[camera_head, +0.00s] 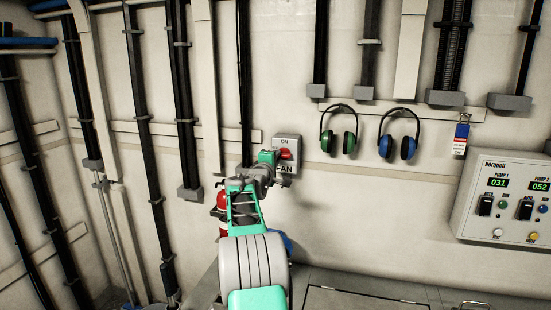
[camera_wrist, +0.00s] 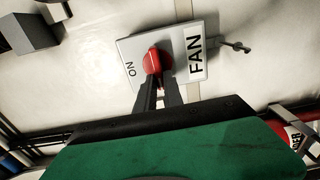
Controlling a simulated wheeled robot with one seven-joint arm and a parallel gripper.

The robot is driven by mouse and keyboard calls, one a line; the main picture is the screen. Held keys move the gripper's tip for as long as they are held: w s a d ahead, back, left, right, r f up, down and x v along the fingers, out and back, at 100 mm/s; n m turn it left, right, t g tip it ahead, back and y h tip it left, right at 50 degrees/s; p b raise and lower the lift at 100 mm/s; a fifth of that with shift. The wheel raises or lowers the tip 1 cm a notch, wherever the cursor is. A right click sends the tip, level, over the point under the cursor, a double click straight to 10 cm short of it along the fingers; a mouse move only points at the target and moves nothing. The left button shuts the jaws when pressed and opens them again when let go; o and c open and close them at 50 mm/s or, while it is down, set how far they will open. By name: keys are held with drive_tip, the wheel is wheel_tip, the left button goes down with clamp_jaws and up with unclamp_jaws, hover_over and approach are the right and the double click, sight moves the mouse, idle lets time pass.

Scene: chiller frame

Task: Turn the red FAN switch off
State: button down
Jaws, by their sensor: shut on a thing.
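The red FAN switch (camera_head: 286,154) is a red knob on a light grey plate (camera_head: 281,141) on the wall, with "ON" above it and "FAN" below it. In the wrist view the red knob (camera_wrist: 157,62) is at the middle of the plate (camera_wrist: 195,45), which appears turned on its side. My gripper (camera_wrist: 158,82) is at the knob, its two dark fingers shut on it. In the head view my gripper (camera_head: 275,160) reaches the plate from the lower left and covers part of it. Any "OFF" mark is not visible.
Green earmuffs (camera_head: 349,142) and blue earmuffs (camera_head: 407,147) hang to the right, with a blue padlock and tag (camera_head: 461,135) beyond. A control panel (camera_head: 505,200) is at far right. A red extinguisher (camera_head: 222,206) stands behind my arm. Dark vertical pipes line the left wall.

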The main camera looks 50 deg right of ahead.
drive_tip(key=shift+r, duration=0.2)
drive_tip(key=c, duration=1.6)
unclamp_jaws()
drive_tip(key=shift+s+d+f, duration=0.1)
drive_tip(key=shift+d, duration=0.05)
drive_tip(key=shift+o, duration=0.7)
drive_tip(key=shift+f, duration=0.1)
drive_tip(key=b+v, duration=0.2)
drive_tip(key=v, duration=0.6)
